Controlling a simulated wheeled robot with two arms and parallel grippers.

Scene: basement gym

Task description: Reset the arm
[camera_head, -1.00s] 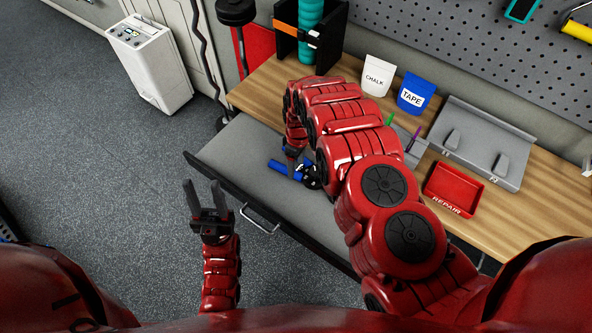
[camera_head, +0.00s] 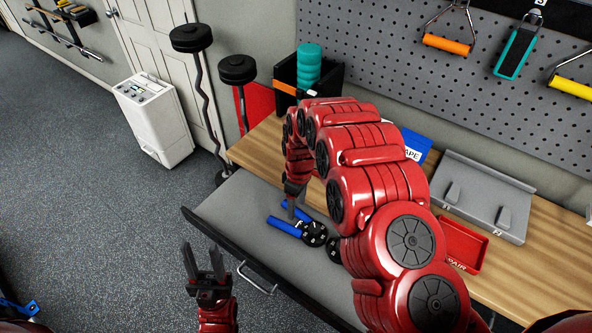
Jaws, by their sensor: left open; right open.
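My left gripper (camera_head: 204,267) is at the lower left, pointing up with its two fingers apart and nothing between them. It is in front of the open drawer (camera_head: 240,205), over the floor. My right arm (camera_head: 380,185) reaches across the workbench from the lower right and bends down at its far end. My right gripper (camera_head: 293,200) points down over the drawer, close to a blue-handled item with black discs (camera_head: 300,229); I cannot tell whether they touch. The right arm hides part of the bench top.
The wooden bench (camera_head: 540,255) carries a red repair tray (camera_head: 462,244), a grey holder (camera_head: 484,195), a blue tape pouch (camera_head: 416,143) and a black box (camera_head: 327,75) with a teal roller. A white appliance (camera_head: 155,120) stands on the left. Open floor (camera_head: 75,200) lies left of the drawer.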

